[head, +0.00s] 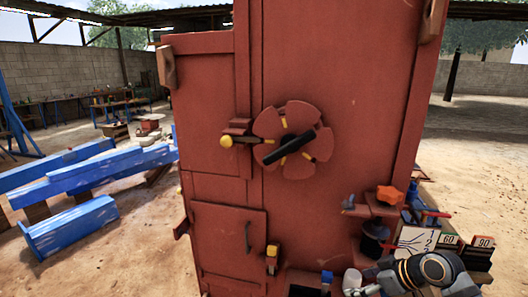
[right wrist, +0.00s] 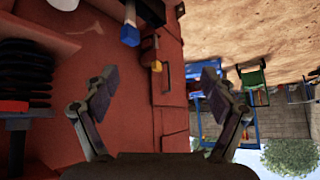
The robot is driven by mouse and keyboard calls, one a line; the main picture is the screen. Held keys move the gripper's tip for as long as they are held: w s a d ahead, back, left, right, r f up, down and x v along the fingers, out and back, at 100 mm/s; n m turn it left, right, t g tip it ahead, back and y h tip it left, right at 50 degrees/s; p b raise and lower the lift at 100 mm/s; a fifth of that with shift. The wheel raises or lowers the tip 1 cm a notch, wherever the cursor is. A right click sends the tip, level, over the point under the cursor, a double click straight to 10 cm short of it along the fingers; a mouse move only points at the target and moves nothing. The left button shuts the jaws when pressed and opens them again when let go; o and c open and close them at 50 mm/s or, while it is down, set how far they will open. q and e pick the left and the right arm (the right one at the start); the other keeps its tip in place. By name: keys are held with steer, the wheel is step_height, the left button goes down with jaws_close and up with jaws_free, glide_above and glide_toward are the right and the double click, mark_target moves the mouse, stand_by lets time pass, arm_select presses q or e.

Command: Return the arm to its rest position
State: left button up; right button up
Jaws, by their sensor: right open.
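The red jaw crusher body (head: 345,75) fills the middle of the head view. It carries a round lobed wheel (head: 268,124) with a black bar across it, a yellow-tipped lever (head: 227,141) and a small closed door (head: 225,235). My right arm is at the lower right of the head view, in front of the crusher's shelves. In the right wrist view my right gripper (right wrist: 157,88) has its two fingers wide apart with nothing between them. The red crusher wall (right wrist: 120,90) is behind the left finger. My left gripper is not in view.
An orange knob (head: 389,195), a dark cup (head: 374,239) and numbered boards (head: 483,242) crowd the right side near my arm. A black coil spring (right wrist: 24,75) is left in the right wrist view. Blue beams (head: 75,228) lie on open dirt at left.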

steer(key=s+a+f+m+g+h, duration=0.1)
steer(key=s+a+f+m+h, duration=0.3)
steer(key=s+f, duration=0.65)
steer(key=s+d+f+m+g+h, duration=0.1)
steer(key=s+d+f+m+h, duration=0.15)
steer(key=s, duration=0.95)
step_height(320, 180, down, 22)
steer(key=s+d+g+p, duration=0.2)
steer(key=s+p, duration=0.1)
steer(key=p, duration=0.1)
steer(key=s+f+p, duration=0.1)
steer(key=s+f, duration=0.5)
steer(key=s, duration=0.3)
steer(key=s+d+f+p, duration=0.1)
steer(key=s+f, duration=0.6)
steer(key=s, duration=0.2)
steer(key=shift+m+g, duration=0.3)
steer(key=shift+m, duration=0.15)
steer(key=shift+d, duration=0.1)
